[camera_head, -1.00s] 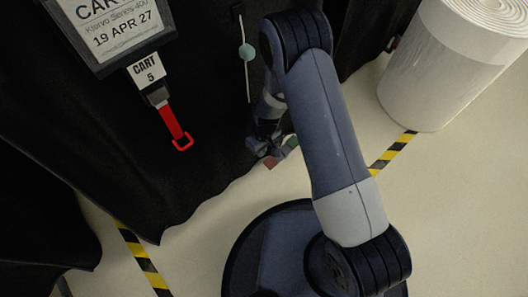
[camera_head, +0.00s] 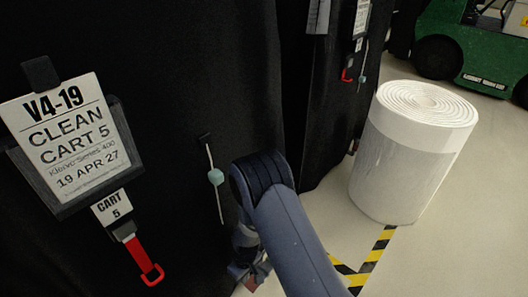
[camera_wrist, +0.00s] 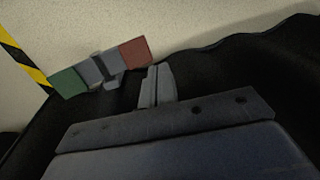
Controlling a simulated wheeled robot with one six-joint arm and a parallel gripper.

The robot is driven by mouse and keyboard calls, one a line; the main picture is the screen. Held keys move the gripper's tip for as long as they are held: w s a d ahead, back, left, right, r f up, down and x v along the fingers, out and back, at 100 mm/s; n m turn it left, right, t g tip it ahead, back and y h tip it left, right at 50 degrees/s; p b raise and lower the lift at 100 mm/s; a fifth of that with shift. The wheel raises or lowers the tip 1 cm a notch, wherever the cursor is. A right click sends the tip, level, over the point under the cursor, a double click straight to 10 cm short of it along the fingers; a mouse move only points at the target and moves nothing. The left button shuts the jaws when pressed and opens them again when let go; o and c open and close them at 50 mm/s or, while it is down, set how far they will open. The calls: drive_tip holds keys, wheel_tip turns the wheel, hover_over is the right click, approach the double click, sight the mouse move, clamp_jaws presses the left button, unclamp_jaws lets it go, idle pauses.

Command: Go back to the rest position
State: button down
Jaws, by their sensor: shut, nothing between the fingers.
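My gripper (camera_head: 250,272) shows low in the head view, partly behind my forearm and close to the black cart cover (camera_head: 180,60). In the wrist view my gripper (camera_wrist: 106,70) is shut, with nothing held between its fingers. A bar with a green end and a red end shows at its tip. The pale floor and the dark cloth edge lie beyond it. A cord with a teal bead (camera_head: 216,177) hangs on the cover, left of my arm and apart from the gripper.
A sign (camera_head: 70,140) reading "Clean Cart 5" and a red hook (camera_head: 150,274) hang at the left. A large white roll (camera_head: 405,160) stands on the floor at the right, by yellow-black tape (camera_head: 378,245). A green vehicle (camera_head: 480,45) is at the back right.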

sight(248, 287)
drive_tip(key=f+b, duration=0.1)
drive_tip(key=f, duration=0.1)
drive_tip(key=w+f+b, duration=0.1)
drive_tip(key=f, duration=0.2)
drive_tip(key=d+f, duration=0.1)
drive_tip(key=f, duration=0.1)
drive_tip(key=shift+w+f+b, duration=0.2)
drive_tip(key=shift+f+b, duration=0.15)
drive_tip(key=shift+b, duration=0.05)
